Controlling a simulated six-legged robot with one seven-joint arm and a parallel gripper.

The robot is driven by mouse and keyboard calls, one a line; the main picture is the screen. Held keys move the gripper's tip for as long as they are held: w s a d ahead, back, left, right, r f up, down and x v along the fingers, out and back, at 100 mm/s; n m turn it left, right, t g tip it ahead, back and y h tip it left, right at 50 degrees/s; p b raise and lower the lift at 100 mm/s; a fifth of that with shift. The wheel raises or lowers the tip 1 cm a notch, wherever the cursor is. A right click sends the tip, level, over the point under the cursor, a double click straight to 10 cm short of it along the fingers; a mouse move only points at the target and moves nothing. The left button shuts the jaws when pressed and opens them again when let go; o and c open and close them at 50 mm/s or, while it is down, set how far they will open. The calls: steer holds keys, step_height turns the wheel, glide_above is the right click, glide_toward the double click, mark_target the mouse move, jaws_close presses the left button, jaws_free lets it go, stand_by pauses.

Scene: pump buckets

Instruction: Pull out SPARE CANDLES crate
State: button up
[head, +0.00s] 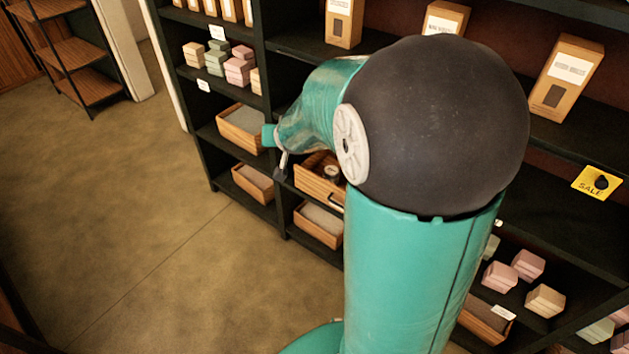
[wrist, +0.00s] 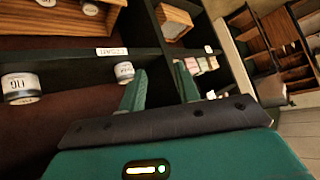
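No label reading SPARE CANDLES is legible in either view. In the head view, a wooden crate (head: 318,187) with a bar handle on its front sits in the middle shelf column, partly hidden by my arm. A small round item shows inside it. In the wrist view, my gripper (wrist: 160,88) is open, its two teal fingers apart with nothing between them. The fingers point toward a dark shelf edge with a small white label (wrist: 112,51). A wooden crate (wrist: 172,22) shows beyond the fingers, apart from them.
Other crates are an upper left one (head: 240,130), a lower left one (head: 253,184) and one below the handled crate (head: 318,224). White tins (wrist: 20,88) stand on a shelf in the wrist view. Soap-like blocks (head: 500,276) lie at right. The floor (head: 130,200) at left is clear.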

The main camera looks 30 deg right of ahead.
steer(key=w+d+f+m+t, duration=0.25)
steer(key=d+f, duration=0.55)
steer(key=f, duration=0.4)
steer(key=w+d+f+m+t, duration=0.15)
steer(key=d+f+m, duration=0.25)
steer(key=d+f, duration=0.55)
steer(key=s+a+f+m+t+h, duration=0.1)
steer(key=s+f+m+t+h, duration=0.15)
steer(key=s+f+m, duration=0.5)
steer(key=s+a+f+m+t+h, duration=0.1)
steer(key=s+f+m+t+h, duration=0.15)
steer(key=s+f, duration=0.95)
steer(key=shift+n+g, duration=0.35)
steer(key=shift+g, duration=0.05)
steer(key=f+x, duration=0.1)
steer(key=x, duration=0.4)
steer(key=f+x, duration=0.1)
steer(key=x, duration=0.4)
steer(key=f+x, duration=0.1)
steer(key=x, duration=0.4)
steer(key=shift+w+a+r, duration=0.1)
steer(key=shift+w+a, duration=0.05)
steer(key=shift+w, duration=0.5)
jaws_close()
